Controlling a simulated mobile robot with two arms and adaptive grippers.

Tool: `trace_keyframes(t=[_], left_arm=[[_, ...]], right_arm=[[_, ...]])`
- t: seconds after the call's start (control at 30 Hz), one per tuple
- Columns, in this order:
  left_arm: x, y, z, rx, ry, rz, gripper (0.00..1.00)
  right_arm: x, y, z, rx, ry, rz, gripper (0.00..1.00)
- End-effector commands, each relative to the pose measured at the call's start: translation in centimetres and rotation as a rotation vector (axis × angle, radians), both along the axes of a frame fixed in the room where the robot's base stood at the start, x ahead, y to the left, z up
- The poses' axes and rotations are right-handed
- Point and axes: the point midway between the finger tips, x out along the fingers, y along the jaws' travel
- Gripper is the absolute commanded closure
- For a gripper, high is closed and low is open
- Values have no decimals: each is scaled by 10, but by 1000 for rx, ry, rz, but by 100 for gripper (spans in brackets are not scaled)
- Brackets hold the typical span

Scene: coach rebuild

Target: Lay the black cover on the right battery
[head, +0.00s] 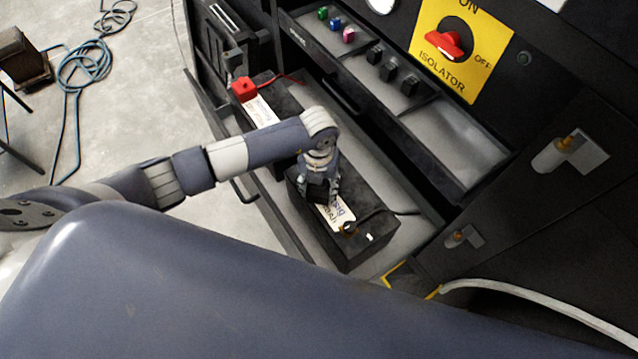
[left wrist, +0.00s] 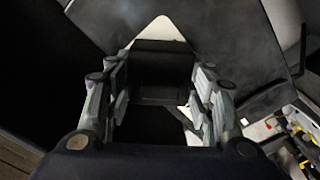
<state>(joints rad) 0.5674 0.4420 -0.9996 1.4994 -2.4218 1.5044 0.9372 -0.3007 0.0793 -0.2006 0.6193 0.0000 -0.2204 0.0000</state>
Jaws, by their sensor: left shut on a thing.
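The right battery (head: 358,240) is a long black box with a white label, lying in the open tray. My left gripper (head: 317,190) is over its far-left part. It is shut on the small black cover (head: 317,197), which shows as a dark block between the fingers in the left wrist view (left wrist: 160,72). The cover is close over the battery's top, beside the label; I cannot tell if they touch. My right gripper is not in view.
A second battery (head: 283,100) with a red cap (head: 244,89) lies farther back in the tray. Blue hose (head: 85,65) lies on the floor at left.

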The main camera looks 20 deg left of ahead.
Motion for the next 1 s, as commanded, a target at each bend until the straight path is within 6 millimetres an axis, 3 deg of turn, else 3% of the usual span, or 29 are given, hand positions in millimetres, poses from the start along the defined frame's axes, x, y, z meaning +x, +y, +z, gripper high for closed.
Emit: trace_keyframes(t=[0.17, 0.2, 0.27, 0.73, 1.0], left_arm=[[0, 0, -4, 0, 0, 0, 74], [0, 0, -3, 0, 0, 1, 44], [0, 0, -3, 0, 0, 1, 31], [1, 0, 4, -1, -1, 0, 31], [3, 0, 54, -1, -6, -1, 31]], right_arm=[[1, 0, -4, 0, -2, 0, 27], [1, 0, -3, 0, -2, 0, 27], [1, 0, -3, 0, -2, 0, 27], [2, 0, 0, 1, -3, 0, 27], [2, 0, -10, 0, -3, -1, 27]])
